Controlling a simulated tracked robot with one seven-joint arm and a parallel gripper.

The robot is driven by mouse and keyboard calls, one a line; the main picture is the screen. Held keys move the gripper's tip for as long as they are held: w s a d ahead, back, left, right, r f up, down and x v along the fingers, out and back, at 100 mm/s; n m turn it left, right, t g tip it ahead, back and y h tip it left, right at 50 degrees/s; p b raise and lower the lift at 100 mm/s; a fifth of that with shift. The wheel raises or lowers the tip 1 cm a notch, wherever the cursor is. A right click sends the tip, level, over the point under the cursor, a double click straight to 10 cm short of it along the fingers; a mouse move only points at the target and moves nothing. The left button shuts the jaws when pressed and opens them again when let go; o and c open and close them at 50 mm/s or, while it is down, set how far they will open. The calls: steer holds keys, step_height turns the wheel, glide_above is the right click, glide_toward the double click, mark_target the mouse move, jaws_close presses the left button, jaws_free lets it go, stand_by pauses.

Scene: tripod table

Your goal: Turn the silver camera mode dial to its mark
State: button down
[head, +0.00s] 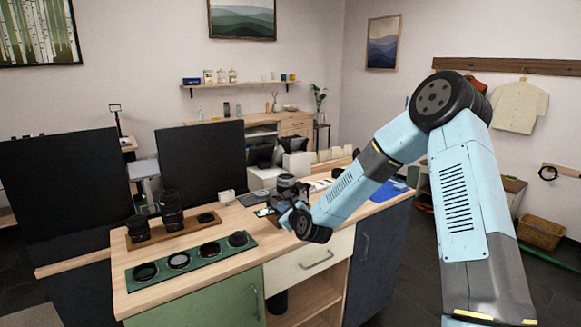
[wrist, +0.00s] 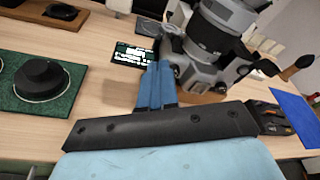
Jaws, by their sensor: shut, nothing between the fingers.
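The silver and black camera (wrist: 205,72) stands on the wooden table in the wrist view, its black lens (wrist: 214,30) pointing up and away. In the head view the camera (head: 287,186) is partly hidden behind the end of my arm. My gripper (wrist: 163,66) shows as two blue fingers pressed together, empty, with their tips close beside the left side of the camera body. Whether they touch it I cannot tell. The mode dial cannot be clearly made out; it is small or hidden near the fingertips.
A dark card with light writing (wrist: 128,53) lies left of the fingers. A green mat (head: 208,261) with round filters and a wooden tray (head: 160,236) with lenses are on the left. A blue mat (head: 388,191) lies on the right. Two dark panels (head: 200,160) stand behind.

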steer(key=shift+s+d, duration=1.25)
steer(key=shift+s, duration=0.25)
steer(key=shift+d, duration=0.1)
steer(key=shift+w+a+r, duration=0.1)
steer(key=shift+w+a, duration=0.15)
steer(key=shift+w, duration=0.7)
steer(key=shift+w+a+r, duration=0.1)
steer(key=shift+w+a, duration=0.2)
steer(key=shift+w, duration=0.6)
steer(key=shift+w+a+r, duration=0.1)
steer(key=shift+w+a, duration=0.15)
steer(key=shift+w, duration=0.7)
steer(key=shift+w+a+r, duration=0.15)
steer(key=shift+w+r, duration=0.15)
